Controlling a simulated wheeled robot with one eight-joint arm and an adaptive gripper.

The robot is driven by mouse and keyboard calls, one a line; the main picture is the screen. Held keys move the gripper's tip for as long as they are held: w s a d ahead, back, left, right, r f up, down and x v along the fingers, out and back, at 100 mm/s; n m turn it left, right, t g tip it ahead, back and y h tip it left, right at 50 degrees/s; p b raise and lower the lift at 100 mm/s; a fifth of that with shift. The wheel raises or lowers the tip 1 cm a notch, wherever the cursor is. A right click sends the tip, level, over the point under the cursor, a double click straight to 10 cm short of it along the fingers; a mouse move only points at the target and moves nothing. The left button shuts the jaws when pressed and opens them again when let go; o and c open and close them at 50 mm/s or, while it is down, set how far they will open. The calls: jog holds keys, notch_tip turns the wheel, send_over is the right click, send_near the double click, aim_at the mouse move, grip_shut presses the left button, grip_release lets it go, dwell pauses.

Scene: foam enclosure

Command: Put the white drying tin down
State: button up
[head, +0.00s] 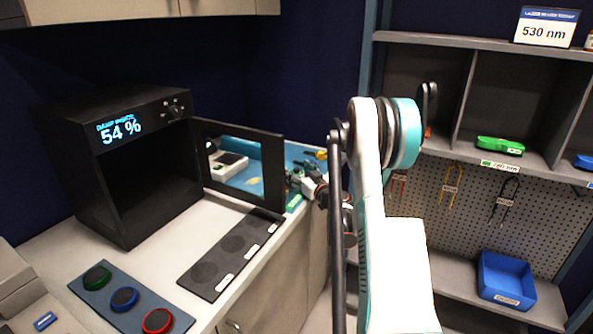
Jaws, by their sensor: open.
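I cannot make out a white drying tin in the head view. My gripper (296,180) is small and partly hidden by my own arm, beside the free edge of the oven door. It is open, and I see nothing held in it. A black drying oven (112,155) reads 54 % on its display. Its door (245,196) stands open to the right, and its dark interior looks empty. A dark mat (262,228) with three round recesses and white labels lies on the bench in front of the door.
A blue tray (97,304) with green, blue and red round pieces lies at the front left. A white device (230,164) shows through the door's window on a blue surface (304,154). Shelves (480,140) and a blue bin (507,277) stand right. White bench (140,262) is clear between tray and mat.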

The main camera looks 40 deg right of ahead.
jog(key=s+a+p, duration=0.1)
jog(key=s+p, duration=0.1)
jog(key=s, duration=0.8)
jog(key=shift+s+a+p, duration=0.35)
jog(key=shift+a+p, duration=0.05)
